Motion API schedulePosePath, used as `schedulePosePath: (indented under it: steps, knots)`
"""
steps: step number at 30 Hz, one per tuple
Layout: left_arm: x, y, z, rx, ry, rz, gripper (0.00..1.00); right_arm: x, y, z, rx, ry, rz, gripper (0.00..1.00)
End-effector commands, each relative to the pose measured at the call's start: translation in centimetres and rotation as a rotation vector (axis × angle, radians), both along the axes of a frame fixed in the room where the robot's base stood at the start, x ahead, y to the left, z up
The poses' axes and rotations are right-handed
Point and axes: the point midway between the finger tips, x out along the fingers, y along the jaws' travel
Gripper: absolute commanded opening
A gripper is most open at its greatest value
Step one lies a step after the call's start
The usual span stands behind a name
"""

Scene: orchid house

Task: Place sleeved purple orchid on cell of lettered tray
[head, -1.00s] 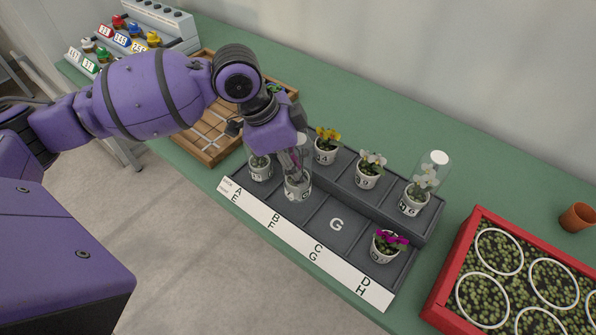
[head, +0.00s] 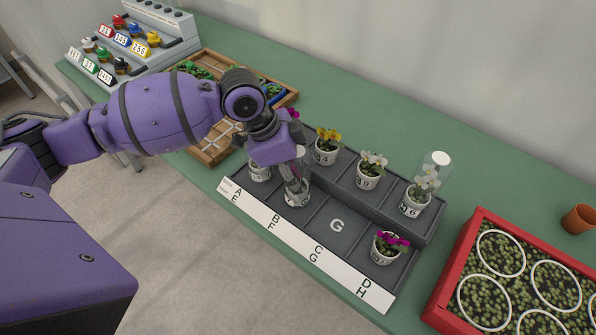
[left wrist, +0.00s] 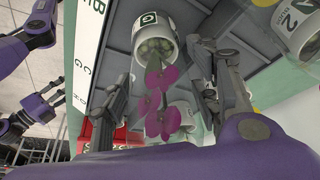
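The lettered tray (head: 335,226) has a raised back row and a lower front row; a bare front cell shows the letter G. The sleeved purple orchid's white pot (head: 297,199) stands in the front cell to its left, by the F label. In the left wrist view the pot (left wrist: 157,36) bears a G, and magenta blooms (left wrist: 160,98) hang between the fingers. The clear sleeve is hard to make out. My left gripper (head: 294,186) points down around the plant, fingers apart on both sides; contact with the sleeve cannot be seen. My right gripper (left wrist: 50,98) shows small and unclear.
Close by stand a yellow orchid (head: 326,150), a white orchid (head: 369,172), a sleeved white orchid (head: 415,203) and an unsleeved magenta orchid (head: 386,248). A red crate (head: 450,275) lies right, a wooden tray (head: 215,150) behind my left arm.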

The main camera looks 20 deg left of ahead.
Motion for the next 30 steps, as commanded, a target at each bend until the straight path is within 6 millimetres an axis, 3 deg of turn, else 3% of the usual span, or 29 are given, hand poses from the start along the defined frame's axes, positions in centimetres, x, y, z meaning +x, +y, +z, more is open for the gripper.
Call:
schedulePosePath:
  steps: [14,30]
  knots:
    - [-0.1,0.2,0.9,0.000,-0.001,0.000,0.66,-0.1,0.0,-0.1,0.000,0.004,0.000,0.40]
    - [-1.4,3.9,10.3,0.001,-0.001,0.002,0.66,0.1,0.3,0.6,0.006,0.001,0.001,0.40]
